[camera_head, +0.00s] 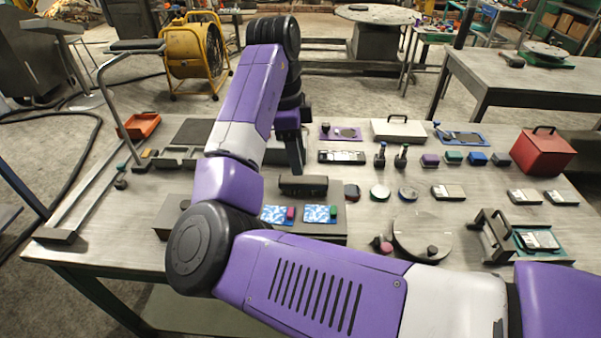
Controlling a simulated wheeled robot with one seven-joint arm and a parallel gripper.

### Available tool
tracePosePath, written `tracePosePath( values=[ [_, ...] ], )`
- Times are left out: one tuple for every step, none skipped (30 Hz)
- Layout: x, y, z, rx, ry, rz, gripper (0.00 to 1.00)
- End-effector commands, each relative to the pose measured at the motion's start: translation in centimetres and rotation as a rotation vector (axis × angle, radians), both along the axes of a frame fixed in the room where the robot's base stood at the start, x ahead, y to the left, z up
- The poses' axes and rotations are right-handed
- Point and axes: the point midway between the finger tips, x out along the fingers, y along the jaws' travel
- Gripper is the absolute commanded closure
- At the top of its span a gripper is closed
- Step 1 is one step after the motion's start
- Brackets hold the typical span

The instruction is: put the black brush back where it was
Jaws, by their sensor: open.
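My arm reaches over the workbench, and my gripper (297,165) points down near the middle of the bench. Its jaws are open, though the fingers are small and dark in this view. Just below and beside the fingertips lies a long dark block (304,187), which may be the black brush; its bristles cannot be made out. I cannot tell whether the fingers touch it. It lies behind a low dark platform that carries two blue-and-white patterned cards (320,213). My arm hides part of the bench to the left.
The metal bench (375,228) holds many small items. A red box (542,152) stands at the right, a round plate (423,240) at the front, and a dark frame (493,240) beside it. An orange tray (138,126) is at the back left. Bare patches lie between the items.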

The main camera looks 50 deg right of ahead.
Motion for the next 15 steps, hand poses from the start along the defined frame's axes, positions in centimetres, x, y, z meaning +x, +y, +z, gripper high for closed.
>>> tracePosePath(
  values=[
    [0.3, 0.2, 1.0, 0.002, -0.005, 0.001, 0.44],
    [0.3, 0.2, 1.4, 0.002, -0.004, 0.001, 0.44],
    [0.3, 0.3, 2.0, 0.002, -0.004, 0.002, 0.44],
    [0.4, 0.3, 2.3, 0.002, -0.004, 0.002, 0.44],
    [0.4, 0.3, 2.6, 0.001, -0.002, 0.002, 0.44],
    [0.4, 0.3, 3.0, 0.001, -0.003, 0.002, 0.44],
    [0.5, 0.4, 3.2, 0.001, -0.003, 0.002, 0.44],
    [0.5, 0.4, 3.4, 0.001, -0.002, 0.002, 0.44],
    [0.5, 0.4, 3.6, 0.0, 0.0, 0.001, 0.44],
    [0.5, 0.4, 3.7, 0.0, 0.0, 0.001, 0.44],
    [0.5, 0.4, 3.7, 0.0, 0.0, 0.001, 0.44],
    [0.5, 0.4, 3.8, 0.0, 0.0, 0.001, 0.44],
    [0.5, 0.4, 3.8, 0.0, 0.0, 0.001, 0.44],
    [0.5, 0.4, 3.9, 0.0, 0.0, 0.001, 0.44],
    [0.5, 0.4, 3.9, 0.0, 0.0, 0.001, 0.44]
  ],
)
